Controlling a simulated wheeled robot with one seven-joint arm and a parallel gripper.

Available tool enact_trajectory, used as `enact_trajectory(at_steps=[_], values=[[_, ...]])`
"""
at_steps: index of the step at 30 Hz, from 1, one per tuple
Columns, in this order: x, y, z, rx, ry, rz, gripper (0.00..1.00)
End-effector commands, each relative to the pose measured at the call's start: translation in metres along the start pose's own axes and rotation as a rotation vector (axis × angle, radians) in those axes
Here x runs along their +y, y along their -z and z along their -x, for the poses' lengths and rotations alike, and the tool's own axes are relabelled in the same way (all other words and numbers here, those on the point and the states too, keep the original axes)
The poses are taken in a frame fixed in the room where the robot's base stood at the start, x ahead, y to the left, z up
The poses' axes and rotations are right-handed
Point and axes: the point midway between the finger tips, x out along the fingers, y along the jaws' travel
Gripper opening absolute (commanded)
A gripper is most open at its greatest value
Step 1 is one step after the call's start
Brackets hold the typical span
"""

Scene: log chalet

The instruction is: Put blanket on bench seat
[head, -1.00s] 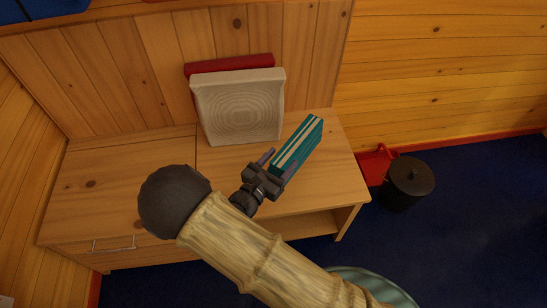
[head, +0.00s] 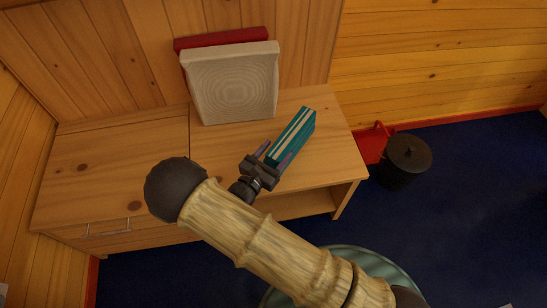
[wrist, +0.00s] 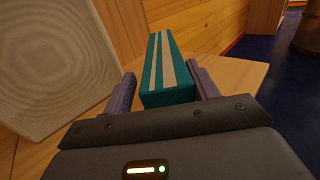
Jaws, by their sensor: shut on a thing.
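The blanket (head: 294,136) is a teal folded block with pale stripes. My gripper (head: 276,154) is shut on its near end, with one finger on each side. The wrist view also shows the blanket (wrist: 166,70) between the two fingers (wrist: 165,84), pointing away from me. The bench seat (head: 134,157) is a wooden top against the wall. The blanket is over its right part; whether it touches the wood I cannot tell. My arm hides part of the bench front.
A pale patterned cushion (head: 232,88) and a red one (head: 222,38) behind it lean on the bench's backboard. A dark lidded bucket (head: 405,160) and a red dustpan-like item (head: 370,143) stand right of the bench. The seat's left part is clear.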

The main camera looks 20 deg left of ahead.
Motion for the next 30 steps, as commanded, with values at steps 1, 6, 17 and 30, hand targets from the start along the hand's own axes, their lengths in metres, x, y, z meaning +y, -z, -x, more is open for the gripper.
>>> enact_trajectory(at_steps=[1, 6, 17, 30], values=[[0.000, 0.012, 0.000, -0.001, 0.000, 0.002, 0.34], [0.000, 0.023, 0.000, -0.001, 0.001, -0.001, 0.34], [0.000, 0.026, 0.000, -0.001, 0.000, 0.000, 0.34], [0.000, 0.026, 0.000, 0.000, 0.000, 0.000, 0.81]])
